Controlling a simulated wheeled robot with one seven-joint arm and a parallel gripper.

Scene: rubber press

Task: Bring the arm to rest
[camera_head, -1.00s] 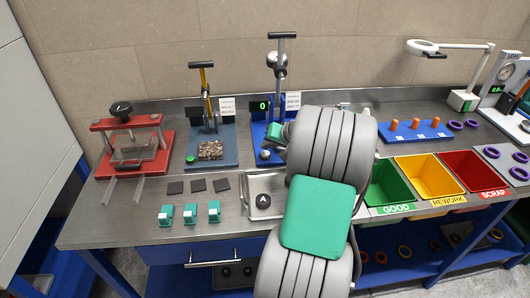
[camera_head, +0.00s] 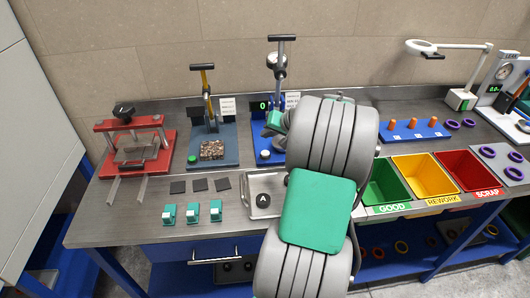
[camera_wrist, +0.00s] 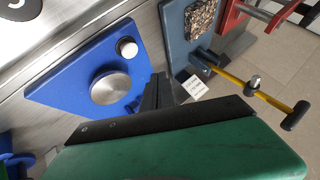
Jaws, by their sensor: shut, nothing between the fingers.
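My arm (camera_head: 330,140), grey with a green cover, is folded upright in front of the bench in the head view. It hides part of the blue lever press (camera_head: 266,152) and the bench behind it. My gripper (camera_wrist: 160,92) shows in the wrist view as dark fingers closed together, with nothing between them. The fingers appear over or beside the edge of the blue press base (camera_wrist: 70,85), which carries a round metal disc (camera_wrist: 110,87). I cannot tell whether they touch it. In the head view the fingers are hidden behind the arm.
The bench (camera_head: 110,215) carries a red press (camera_head: 135,150), a grey-blue lever press (camera_head: 212,150) and a metal tray (camera_head: 258,205). Green (camera_head: 385,185), yellow (camera_head: 428,175) and red (camera_head: 470,170) bins sit at the right. A ring lamp (camera_head: 427,47) stands behind.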

